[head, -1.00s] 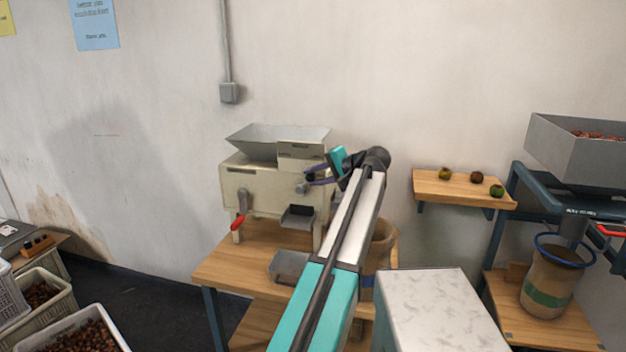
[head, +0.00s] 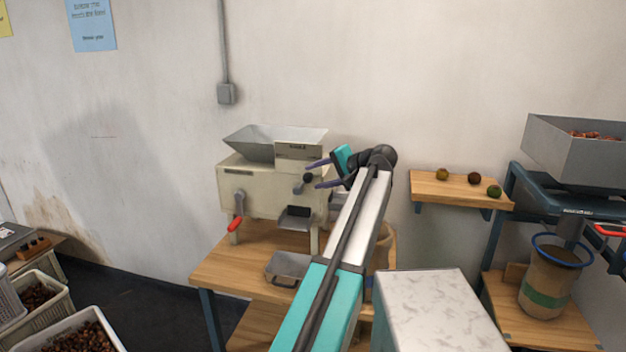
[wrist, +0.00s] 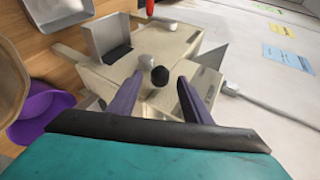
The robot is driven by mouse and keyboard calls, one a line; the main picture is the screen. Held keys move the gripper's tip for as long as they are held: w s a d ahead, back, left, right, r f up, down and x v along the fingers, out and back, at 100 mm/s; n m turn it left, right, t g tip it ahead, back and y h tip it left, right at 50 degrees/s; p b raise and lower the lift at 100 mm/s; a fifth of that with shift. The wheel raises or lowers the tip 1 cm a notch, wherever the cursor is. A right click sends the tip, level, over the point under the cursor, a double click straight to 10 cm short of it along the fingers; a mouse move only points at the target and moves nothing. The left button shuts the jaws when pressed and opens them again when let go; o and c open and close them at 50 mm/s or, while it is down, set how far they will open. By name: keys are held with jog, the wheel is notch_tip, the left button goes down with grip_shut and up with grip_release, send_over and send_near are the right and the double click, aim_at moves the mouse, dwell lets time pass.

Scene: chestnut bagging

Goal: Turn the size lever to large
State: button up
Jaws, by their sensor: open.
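The cream sorting machine (head: 262,190) stands on a wooden table, with a grey hopper on top. A small lever with a black knob (head: 308,178) sticks out of its front at the right. In the wrist view the black knob (wrist: 160,76) lies just beyond and between the fingertips. My gripper (head: 319,174) is open and empty, its two purple fingers pointing left at the knob. They show in the wrist view on either side of it (wrist: 159,85). I cannot tell whether they touch it. The size markings are not legible.
A red-handled crank (head: 236,222) hangs on the machine's front left. A metal tray (head: 287,268) lies on the wooden table (head: 235,258) below the chute (head: 296,224). A shelf (head: 440,190) with three small balls is on the wall at right. A purple container (wrist: 45,118) shows in the wrist view.

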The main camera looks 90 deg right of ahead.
jog(key=b+v, duration=0.1)
jog(key=v, duration=1)
jog(key=shift+w, duration=0.1)
